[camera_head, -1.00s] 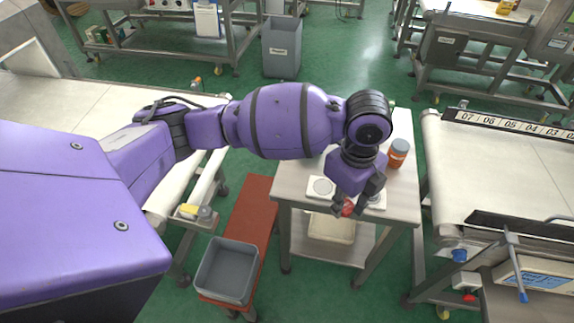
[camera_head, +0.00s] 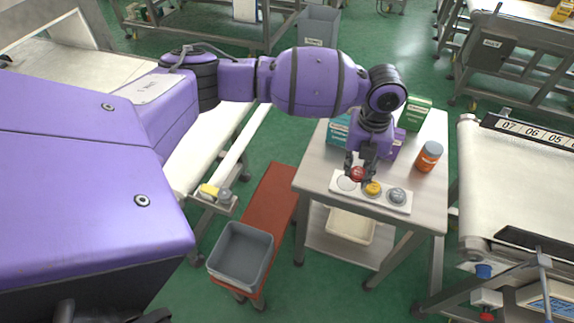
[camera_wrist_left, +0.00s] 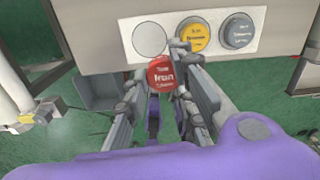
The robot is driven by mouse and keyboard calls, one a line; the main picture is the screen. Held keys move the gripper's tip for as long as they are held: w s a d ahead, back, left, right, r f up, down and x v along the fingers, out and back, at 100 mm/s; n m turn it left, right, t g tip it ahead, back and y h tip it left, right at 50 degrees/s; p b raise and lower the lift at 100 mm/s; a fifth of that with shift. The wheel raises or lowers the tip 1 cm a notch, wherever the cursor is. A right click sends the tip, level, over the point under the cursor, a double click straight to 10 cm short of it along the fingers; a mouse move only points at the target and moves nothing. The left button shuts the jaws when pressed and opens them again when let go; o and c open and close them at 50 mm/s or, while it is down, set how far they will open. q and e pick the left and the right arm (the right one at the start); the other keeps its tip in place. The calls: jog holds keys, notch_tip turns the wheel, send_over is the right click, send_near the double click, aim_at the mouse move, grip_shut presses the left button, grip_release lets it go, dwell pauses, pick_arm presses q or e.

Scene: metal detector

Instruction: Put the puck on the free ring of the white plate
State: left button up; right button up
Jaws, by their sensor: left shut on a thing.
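The white plate (camera_head: 364,197) lies near the front edge of the metal table. Its left ring (camera_head: 346,183) is empty; it also shows in the wrist view (camera_wrist_left: 150,40). A yellow puck (camera_head: 373,189) sits on the middle ring and a grey puck (camera_head: 397,195) on the right one. My left gripper (camera_head: 359,165) is shut on the red puck (camera_head: 358,175), labelled "Iron" in the wrist view (camera_wrist_left: 161,74). The puck appears held above the plate, between the empty ring and the yellow puck in the head view. My right gripper is not in view.
An orange bottle (camera_head: 429,156) with a blue cap stands right on the table (camera_head: 425,190). A green box (camera_head: 417,113) and a teal box (camera_head: 338,130) stand behind. A grey bin (camera_head: 240,254) sits on a red stand, front left. A conveyor (camera_head: 510,190) is at the right.

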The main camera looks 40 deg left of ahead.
aim_at(346, 182)
pick_arm(q)
jog(key=a+f, duration=0.1)
jog(key=w+a+f, duration=0.1)
jog(key=f, duration=0.1)
jog(key=shift+w, duration=0.2)
jog(key=shift+w+a+f, duration=0.1)
jog(key=shift+a+f, duration=0.05)
jog(key=shift+f, duration=0.75)
jog(key=shift+w+a+f, duration=0.1)
jog(key=shift+f, duration=0.8)
jog(key=shift+f, duration=0.2)
jog(key=o, duration=1)
notch_tip(346, 182, up, 12)
jog(key=shift+r, duration=0.25)
